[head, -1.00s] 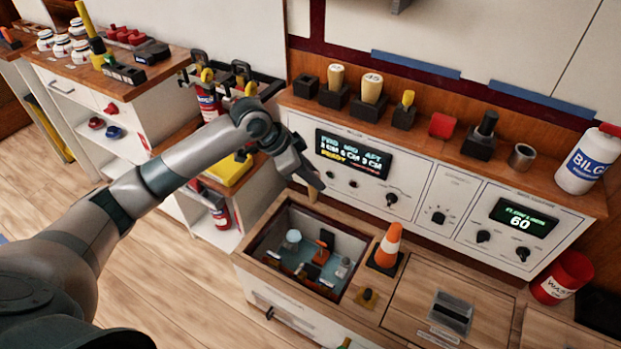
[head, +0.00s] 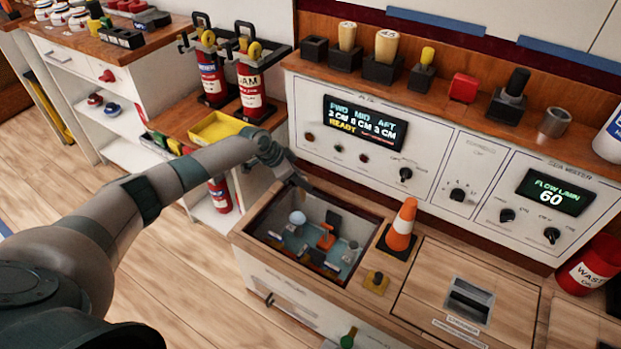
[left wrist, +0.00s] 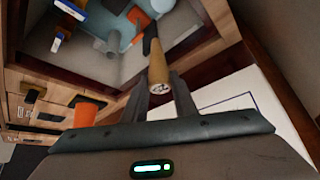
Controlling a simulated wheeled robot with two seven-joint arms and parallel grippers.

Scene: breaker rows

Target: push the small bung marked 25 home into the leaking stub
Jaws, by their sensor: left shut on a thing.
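My left gripper (head: 312,190) is over the back edge of the open well (head: 262,219), pointing down and right. In the left wrist view it is shut on a small tan bung (left wrist: 159,74), whose end mark is blurred but looks like 25. The bung points into the well; it does not show clearly in the head view. Inside the well are a grey stub (head: 350,250), an orange-handled fitting (head: 327,236) and a pale round-topped piece (head: 297,218). I cannot tell which one leaks. The bung looks apart from the grey stub (left wrist: 105,46). My right gripper is not in view.
Fire extinguishers (head: 250,85) stand at back left.

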